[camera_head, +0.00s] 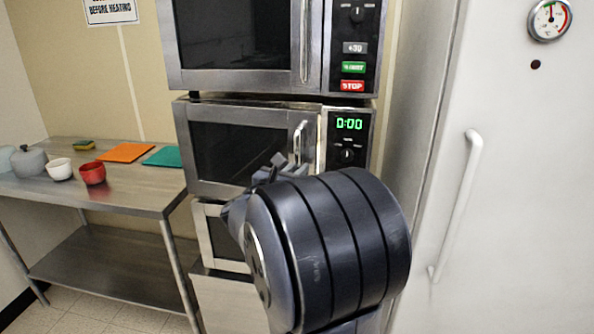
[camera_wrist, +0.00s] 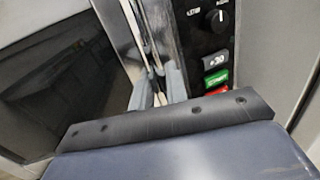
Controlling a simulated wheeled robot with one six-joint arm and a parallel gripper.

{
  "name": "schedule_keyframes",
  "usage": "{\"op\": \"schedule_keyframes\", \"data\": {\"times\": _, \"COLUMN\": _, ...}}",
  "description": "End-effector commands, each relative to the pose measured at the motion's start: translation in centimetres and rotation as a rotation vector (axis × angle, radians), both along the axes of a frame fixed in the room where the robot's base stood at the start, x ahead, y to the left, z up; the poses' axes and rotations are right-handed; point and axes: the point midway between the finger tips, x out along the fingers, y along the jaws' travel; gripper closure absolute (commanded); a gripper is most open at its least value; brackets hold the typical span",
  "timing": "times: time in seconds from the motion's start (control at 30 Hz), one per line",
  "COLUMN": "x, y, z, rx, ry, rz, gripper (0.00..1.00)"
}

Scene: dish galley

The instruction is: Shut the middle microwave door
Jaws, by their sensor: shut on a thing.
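The middle microwave (camera_head: 348,124) has a steel door with a dark window (camera_head: 235,150) and a green 0:00 display. Its door looks flush or nearly flush with the control panel; I cannot tell whether a thin gap is left. The upright steel handle (camera_head: 300,138) is at the door's right side. My gripper (camera_head: 286,166) is at the lower part of this handle, partly hidden behind my dark wrist. In the wrist view, the fingers (camera_wrist: 160,97) are shut on the handle (camera_wrist: 147,50), beside the control panel (camera_wrist: 205,50).
Another microwave (camera_head: 240,35) is stacked above and a third (camera_head: 215,235) below, partly hidden by my arm. A white fridge door with a long handle (camera_head: 458,205) stands close on the right. A steel table (camera_head: 125,185) with bowls and coloured boards is on the left.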

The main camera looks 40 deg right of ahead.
Motion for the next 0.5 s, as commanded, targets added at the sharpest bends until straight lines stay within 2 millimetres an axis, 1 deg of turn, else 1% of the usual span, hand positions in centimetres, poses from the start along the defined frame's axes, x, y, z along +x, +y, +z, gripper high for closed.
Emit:
{"op": "schedule_keyframes", "data": {"times": 0.13, "x": 0.2, "y": -0.4, "z": 0.0, "rx": 0.0, "ry": 0.0, "rz": -0.002, "gripper": 1.0}}
{"op": "schedule_keyframes", "data": {"times": 0.33, "x": 1.7, "y": -3.1, "z": 0.0, "rx": -0.001, "ry": -0.001, "rz": -0.002, "gripper": 1.0}}
{"op": "schedule_keyframes", "data": {"times": 0.4, "x": 2.0, "y": -3.6, "z": 0.0, "rx": 0.0, "ry": -0.001, "rz": -0.001, "gripper": 1.0}}
{"op": "schedule_keyframes", "data": {"times": 0.5, "x": 2.2, "y": -3.8, "z": 0.1, "rx": -0.001, "ry": -0.001, "rz": 0.001, "gripper": 1.0}}
